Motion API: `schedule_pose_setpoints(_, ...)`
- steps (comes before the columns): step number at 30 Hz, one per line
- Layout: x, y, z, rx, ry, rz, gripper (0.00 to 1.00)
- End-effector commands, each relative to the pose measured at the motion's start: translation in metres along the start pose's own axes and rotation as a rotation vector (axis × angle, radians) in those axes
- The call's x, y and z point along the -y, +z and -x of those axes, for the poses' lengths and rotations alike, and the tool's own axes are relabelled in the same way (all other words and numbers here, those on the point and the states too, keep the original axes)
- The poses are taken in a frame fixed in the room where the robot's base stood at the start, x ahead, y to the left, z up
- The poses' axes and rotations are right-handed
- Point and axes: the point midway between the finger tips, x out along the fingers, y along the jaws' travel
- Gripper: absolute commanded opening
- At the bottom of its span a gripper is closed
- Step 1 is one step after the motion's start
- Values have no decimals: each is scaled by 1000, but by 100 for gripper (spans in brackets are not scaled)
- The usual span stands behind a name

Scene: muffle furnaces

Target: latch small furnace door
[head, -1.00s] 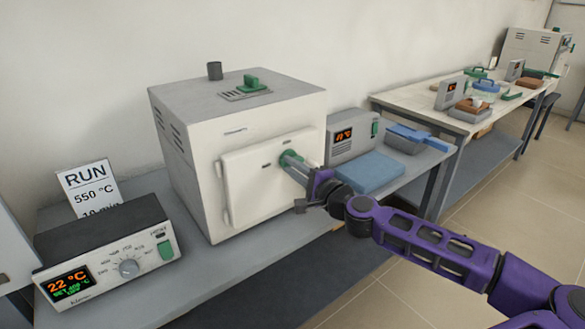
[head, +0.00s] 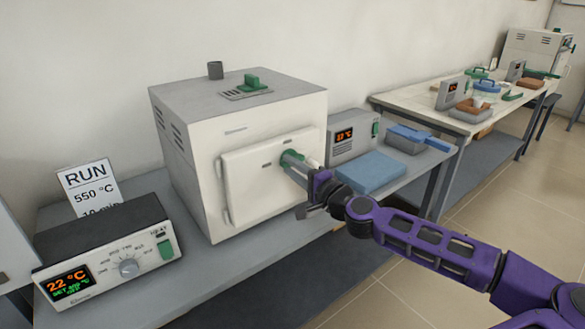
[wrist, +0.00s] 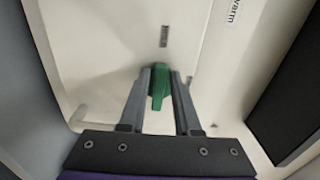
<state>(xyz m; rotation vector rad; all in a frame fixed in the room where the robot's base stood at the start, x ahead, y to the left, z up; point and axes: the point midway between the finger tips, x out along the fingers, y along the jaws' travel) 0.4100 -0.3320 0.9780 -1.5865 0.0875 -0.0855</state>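The small furnace (head: 190,180) is a white box with a grey top on the bench. Its white door (head: 255,185) lies against the front and looks closed; I cannot tell if a thin gap remains. A green latch handle (head: 292,157) sits on the door's upper right. My gripper (head: 305,170) reaches it from the right. In the wrist view, the green handle (wrist: 159,85) lies between my gripper's two grey fingers (wrist: 160,80), which are close against its sides near the tips. The handle's full turn angle is partly hidden by the fingers.
A controller (head: 105,250) with a dial and a RUN card (head: 90,188) stand left of the furnace. A small display box (head: 350,138), a blue slab (head: 370,172) and a blue-lidded tray (head: 412,140) are right. Floor space (head: 360,290) is open in front.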

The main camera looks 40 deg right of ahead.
Motion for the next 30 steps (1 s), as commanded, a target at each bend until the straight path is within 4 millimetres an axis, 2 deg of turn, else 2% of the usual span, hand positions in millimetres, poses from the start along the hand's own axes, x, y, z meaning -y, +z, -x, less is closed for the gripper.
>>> schedule_pose_setpoints(1,0,0,0,0,0,-1,42)
schedule_pose_setpoints(2,0,0,0,0,0,-1,47)
schedule_pose_setpoints(3,0,0,0,0,0,-1,49)
schedule_pose_setpoints(14,0,-1,5,-2,0,-3,49)
schedule_pose_setpoints(20,1,-2,32,-6,-1,-3,49)
schedule_pose_setpoints(30,1,-2,95,-6,-1,-3,49)
